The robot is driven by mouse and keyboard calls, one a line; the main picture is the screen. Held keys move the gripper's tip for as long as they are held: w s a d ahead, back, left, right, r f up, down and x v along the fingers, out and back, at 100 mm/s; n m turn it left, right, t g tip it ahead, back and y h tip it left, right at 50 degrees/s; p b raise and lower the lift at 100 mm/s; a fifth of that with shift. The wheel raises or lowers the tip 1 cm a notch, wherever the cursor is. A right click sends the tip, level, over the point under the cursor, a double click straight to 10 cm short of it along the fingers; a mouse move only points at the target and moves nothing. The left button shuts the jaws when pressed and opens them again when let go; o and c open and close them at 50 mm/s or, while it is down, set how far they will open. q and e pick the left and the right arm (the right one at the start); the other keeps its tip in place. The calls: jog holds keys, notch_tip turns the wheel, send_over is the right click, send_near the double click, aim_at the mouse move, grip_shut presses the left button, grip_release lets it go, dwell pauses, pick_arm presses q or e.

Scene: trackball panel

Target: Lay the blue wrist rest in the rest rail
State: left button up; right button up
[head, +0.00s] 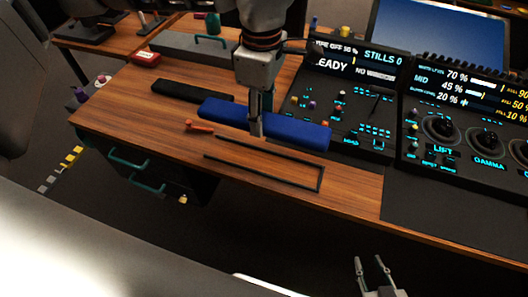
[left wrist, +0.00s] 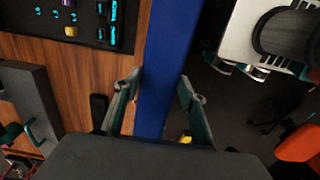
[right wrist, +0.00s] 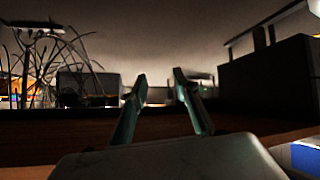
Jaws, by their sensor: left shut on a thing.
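The blue wrist rest (head: 300,130) is a long bar lying level and slanting down to the right in the head view. My left gripper (head: 256,130) is shut across its middle; the left wrist view shows the blue bar (left wrist: 168,60) between both fingers. The rest rail (head: 262,174) is a thin dark rectangular outline on the wooden desk, nearer the camera than the blue rest, with bare wood inside. The gap between blue rest and desk is hard to tell. My right gripper (head: 372,264) is open and empty, off the desk's front edge.
A black bar (head: 192,91) lies behind the blue rest's left end. A small orange object (head: 199,127) is left of the rail. Control panels (head: 345,105) with knobs stand at the right.

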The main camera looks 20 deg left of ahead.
pick_arm(q)
jog(key=b, duration=0.1)
send_over(263, 162)
notch_tip(263, 162, down, 10)
jog(key=shift+s+r, duration=0.15)
jog(key=shift+r, duration=0.1)
jog(key=shift+f, duration=0.5)
jog(key=shift+f+b, duration=0.35)
jog(key=shift+f, duration=1.7)
jog(key=shift+f, duration=0.15)
jog(key=o, duration=1.2)
